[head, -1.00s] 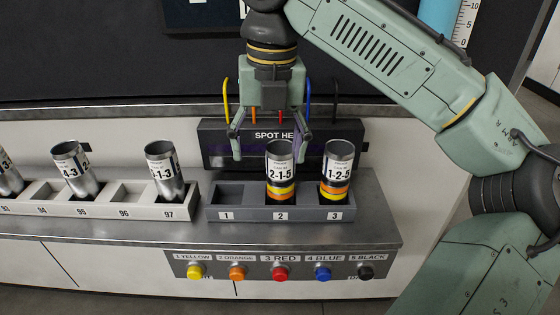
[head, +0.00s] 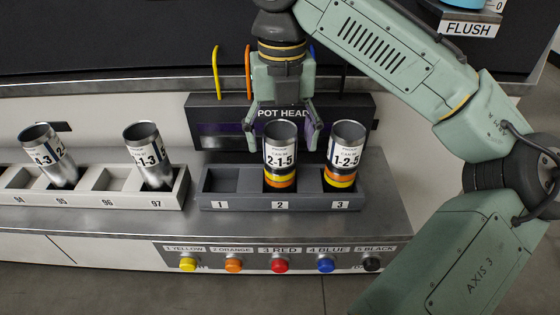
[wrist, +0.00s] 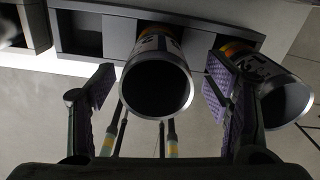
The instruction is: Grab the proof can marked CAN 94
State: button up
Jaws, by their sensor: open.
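Two printed cans stand in the dark three-slot rack (head: 235,204). The slot 2 can (head: 281,158) reads 2-1-5 and has yellow and orange bands. The slot 3 can (head: 345,158) reads 1-2-5. The small can numbers on their labels are too small to read surely. Slot 1 is empty. My gripper (head: 284,135) is open, fingers down, around the upper part of the slot 2 can. In the wrist view, the slot 2 can's open mouth (wrist: 158,88) lies between my spread purple-padded fingers (wrist: 160,82); the slot 3 can (wrist: 282,98) is just outside the right finger.
The grey rack (head: 108,204) at left has cans in slots 95 (head: 58,165) and 97 (head: 147,150); slots 94 and 96 look empty. The spot head box (head: 215,118) stands behind the dark rack. Colour buttons (head: 280,264) line the counter front.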

jog(key=shift+w+a+f+p, duration=0.15)
jog(key=shift+f+p, duration=0.15)
jog(key=shift+f, duration=1.7)
jog(key=shift+c, duration=0.3)
jog(key=c, duration=0.8)
